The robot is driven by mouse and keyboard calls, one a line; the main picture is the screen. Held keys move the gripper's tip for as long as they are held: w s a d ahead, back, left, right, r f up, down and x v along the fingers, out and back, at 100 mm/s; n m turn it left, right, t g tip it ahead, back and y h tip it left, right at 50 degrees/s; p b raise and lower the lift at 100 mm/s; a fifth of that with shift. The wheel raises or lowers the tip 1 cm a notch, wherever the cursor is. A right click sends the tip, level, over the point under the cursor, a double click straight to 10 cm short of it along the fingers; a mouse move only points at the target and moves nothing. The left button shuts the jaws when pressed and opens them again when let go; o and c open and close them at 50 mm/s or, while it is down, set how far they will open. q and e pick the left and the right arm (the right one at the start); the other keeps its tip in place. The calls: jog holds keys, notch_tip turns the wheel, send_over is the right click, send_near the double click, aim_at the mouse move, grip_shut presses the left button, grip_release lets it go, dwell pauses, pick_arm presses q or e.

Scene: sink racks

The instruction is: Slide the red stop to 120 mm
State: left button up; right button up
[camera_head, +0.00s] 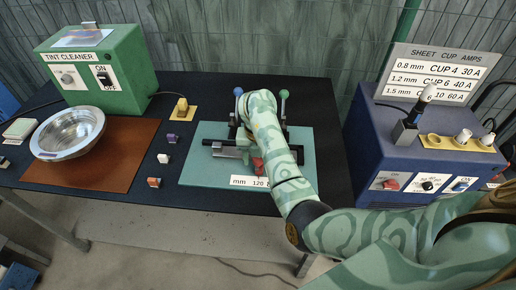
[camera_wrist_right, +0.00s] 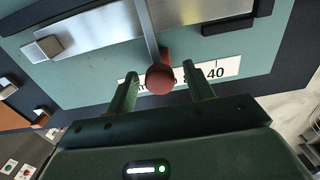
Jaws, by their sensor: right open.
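The red stop (camera_wrist_right: 160,78) is a round red knob in front of a metal bar in the right wrist view. It partly shows beside my right arm in the head view (camera_head: 258,167). My right gripper (camera_wrist_right: 162,88) is open, with one finger on each side of the knob and visible gaps between. The white mm scale (camera_head: 246,181) reads 120 at its left part. In the wrist view the scale (camera_wrist_right: 226,68) shows 40 to the right of the knob, which covers part of the numbers. My arm hides much of the fixture in the head view.
The fixture stands on a teal mat (camera_head: 200,170) with upright ball-topped levers (camera_head: 284,94). A green tint cleaner (camera_head: 95,75) and metal bowl (camera_head: 68,133) are at left. A blue sheet cup unit (camera_head: 365,140) is at right. Small blocks (camera_head: 154,182) lie left of the mat.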

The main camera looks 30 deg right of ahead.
notch_tip(320, 180, up, 16)
jog(key=p, duration=0.8)
